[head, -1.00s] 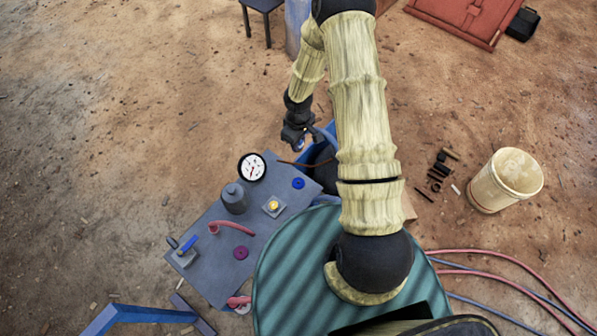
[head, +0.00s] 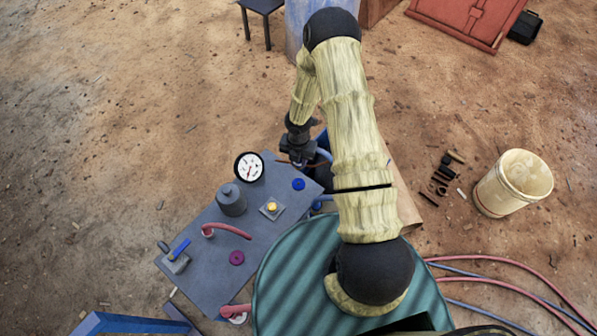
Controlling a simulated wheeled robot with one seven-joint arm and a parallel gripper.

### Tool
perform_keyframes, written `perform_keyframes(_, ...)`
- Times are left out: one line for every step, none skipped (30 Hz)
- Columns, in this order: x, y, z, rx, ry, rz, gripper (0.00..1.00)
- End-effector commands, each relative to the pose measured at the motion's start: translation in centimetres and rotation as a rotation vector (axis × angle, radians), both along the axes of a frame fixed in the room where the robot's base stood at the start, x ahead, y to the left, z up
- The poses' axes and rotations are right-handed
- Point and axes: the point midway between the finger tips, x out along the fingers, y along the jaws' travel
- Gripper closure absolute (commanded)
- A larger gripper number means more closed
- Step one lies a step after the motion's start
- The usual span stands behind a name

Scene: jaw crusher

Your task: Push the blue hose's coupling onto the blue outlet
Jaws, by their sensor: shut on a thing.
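The grey panel (head: 205,270) lies at the lower left of the head view. The blue outlet (head: 298,184) is a small blue ring near its far right corner. My gripper (head: 298,163) is just beyond the outlet in the picture, near the panel's far edge, and looks apart from it. It is shut on the end of the blue hose (head: 324,154), which curves away to the right behind my arm. The coupling itself is too small and dark to make out between the fingers.
The panel also bears a dial gauge (head: 249,167), a dark cylinder (head: 231,200), a yellow button (head: 271,207), a red hose (head: 228,231), a purple ring (head: 237,258) and a blue-handled valve (head: 177,255). A bucket (head: 513,183) stands at the right.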

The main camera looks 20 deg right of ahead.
Motion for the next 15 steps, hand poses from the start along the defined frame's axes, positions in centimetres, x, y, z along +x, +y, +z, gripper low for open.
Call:
perform_keyframes(0.0, 0.0, -1.1, 0.000, 0.000, 0.086, 0.95)
perform_keyframes(0.0, 0.0, -1.5, 0.000, 0.001, 0.142, 0.95)
perform_keyframes(-0.1, 0.0, -2.0, -0.001, 0.002, 0.218, 0.95)
perform_keyframes(-0.1, 0.0, -2.4, -0.001, 0.003, 0.274, 0.95)
perform_keyframes(-0.2, 0.0, -2.8, 0.000, 0.004, 0.331, 0.95)
perform_keyframes(-0.2, 0.0, -3.3, 0.000, 0.005, 0.407, 0.95)
perform_keyframes(-0.2, 0.1, -3.7, 0.000, 0.005, 0.463, 0.95)
perform_keyframes(-0.2, 0.1, -4.0, 0.001, 0.005, 0.517, 0.95)
perform_keyframes(-0.2, 0.1, -4.4, 0.001, 0.004, 0.585, 0.95)
perform_keyframes(-0.3, 0.1, -4.7, 0.001, 0.005, 0.631, 0.95)
perform_keyframes(-0.3, 0.1, -5.0, 0.002, 0.005, 0.675, 0.95)
perform_keyframes(-0.3, 0.1, -5.2, 0.002, 0.005, 0.724, 0.95)
perform_keyframes(-0.3, 0.1, -5.4, 0.002, 0.005, 0.754, 0.95)
perform_keyframes(-0.3, 0.1, -5.5, 0.002, 0.005, 0.780, 0.95)
perform_keyframes(-0.3, 0.1, -5.6, 0.001, 0.006, 0.806, 0.95)
